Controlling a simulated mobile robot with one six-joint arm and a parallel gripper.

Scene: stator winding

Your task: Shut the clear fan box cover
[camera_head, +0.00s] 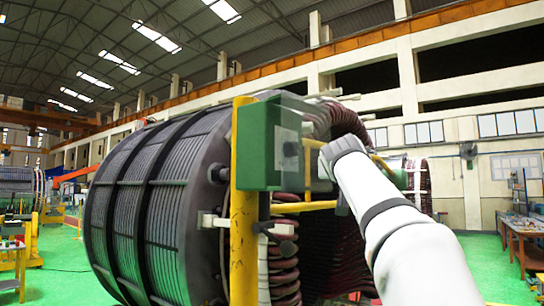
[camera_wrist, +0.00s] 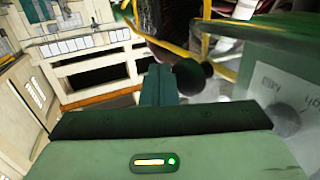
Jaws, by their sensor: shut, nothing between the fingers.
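The green fan box (camera_head: 255,145) is fixed to a yellow post beside the large stator. In the wrist view the box (camera_wrist: 285,40) fills the upper right. Its pale face (camera_wrist: 275,95) bears partly readable lettering and a round grey knob (camera_wrist: 286,120). A see-through layer seems to lie over this face, but its edges are unclear, and I cannot tell how far the clear cover is open. My gripper (camera_wrist: 158,72) is shut and empty, left of the box face. In the head view the gripper is largely hidden at the box's right side.
A dark round knob (camera_wrist: 192,76) is close to the right of my fingers. The yellow post (camera_head: 244,240) and yellow rails (camera_head: 305,206) stand close by. The stator (camera_head: 150,215) fills the left and middle. Green floor is open at right, before a workbench (camera_head: 525,235).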

